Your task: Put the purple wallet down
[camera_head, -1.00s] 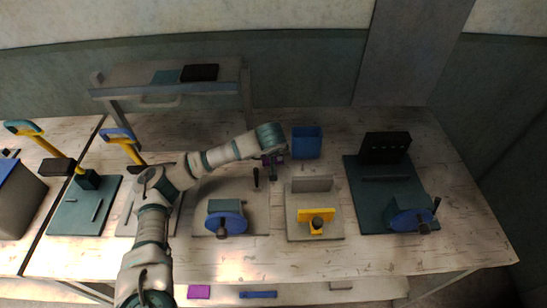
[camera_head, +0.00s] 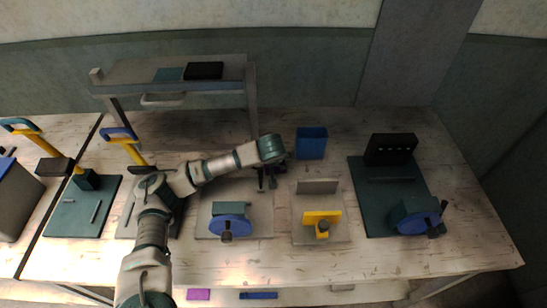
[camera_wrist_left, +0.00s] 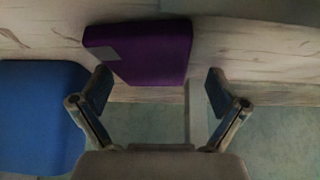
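The purple wallet (camera_wrist_left: 140,52) shows in the left wrist view just beyond my left gripper (camera_wrist_left: 158,85), against the pale worktop, with a small grey patch on one corner. The fingers are spread wide. The wallet is nearer the finger on the picture's left, and a clear gap separates it from the right finger. I cannot tell whether the left finger touches it. In the head view my left gripper (camera_head: 268,180) points down at the worktop, left of and in front of the blue box (camera_head: 311,143); the wallet is not clearly visible there. My right gripper is not in view.
The blue box also shows in the left wrist view (camera_wrist_left: 40,115). Grey plates with a blue-wheeled fixture (camera_head: 230,226) and a yellow clamp (camera_head: 322,220) stand in front. A dark green plate (camera_head: 375,220) lies right. A raised shelf (camera_head: 125,73) stands behind.

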